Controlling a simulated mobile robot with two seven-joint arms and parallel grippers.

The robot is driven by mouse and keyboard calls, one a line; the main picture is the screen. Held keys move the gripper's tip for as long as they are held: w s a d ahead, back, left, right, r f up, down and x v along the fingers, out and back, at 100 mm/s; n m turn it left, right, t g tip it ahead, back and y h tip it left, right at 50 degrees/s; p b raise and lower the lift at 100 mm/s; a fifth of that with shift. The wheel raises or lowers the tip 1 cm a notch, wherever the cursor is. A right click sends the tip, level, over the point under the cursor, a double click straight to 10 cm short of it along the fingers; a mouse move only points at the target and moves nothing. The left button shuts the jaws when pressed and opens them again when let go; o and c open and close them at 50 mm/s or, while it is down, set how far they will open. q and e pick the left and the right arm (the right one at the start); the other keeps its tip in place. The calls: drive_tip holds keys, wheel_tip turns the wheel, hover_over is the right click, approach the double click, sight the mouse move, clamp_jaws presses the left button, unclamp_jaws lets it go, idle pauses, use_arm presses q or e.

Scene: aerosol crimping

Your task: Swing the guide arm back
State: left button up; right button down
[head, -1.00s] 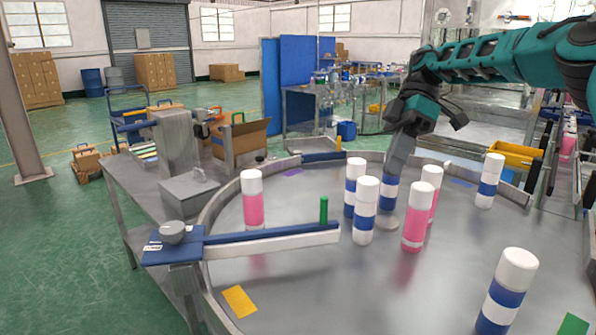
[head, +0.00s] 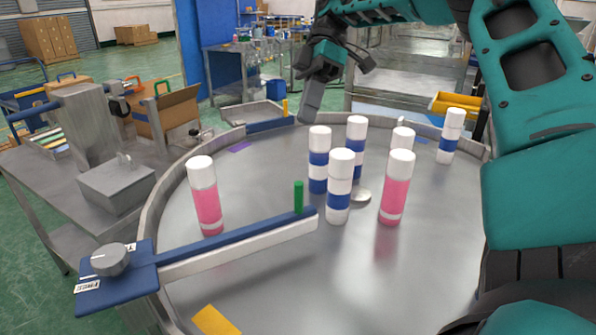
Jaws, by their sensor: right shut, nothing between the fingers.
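The guide arm (head: 235,240) is a blue bar with a white side lying low over the round steel table (head: 270,290). Its grey pivot knob (head: 110,260) is at the table's left front rim, and a green peg (head: 299,197) stands near its free end. The bar points right and slightly away from me. My right gripper (head: 309,112) is shut and empty, fingers down, near the far rim beyond the cans and apart from the guide arm. My left gripper is out of view.
A pink can (head: 207,200) stands behind the guide arm. Blue-banded cans (head: 340,188) and pink cans (head: 396,190) stand in the middle, right of the green peg. Another blue-banded can (head: 451,137) is at the back right. My right arm hides the right side.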

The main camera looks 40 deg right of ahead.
drive_tip(key=s+a+f, duration=0.5)
drive_tip(key=a+f, duration=0.2)
drive_tip(key=shift+s+a+f, duration=0.15)
drive_tip(key=shift+a+f, duration=0.2)
drive_tip(key=shift+f, duration=0.05)
drive_tip(key=shift+s, duration=0.1)
idle(0.4)
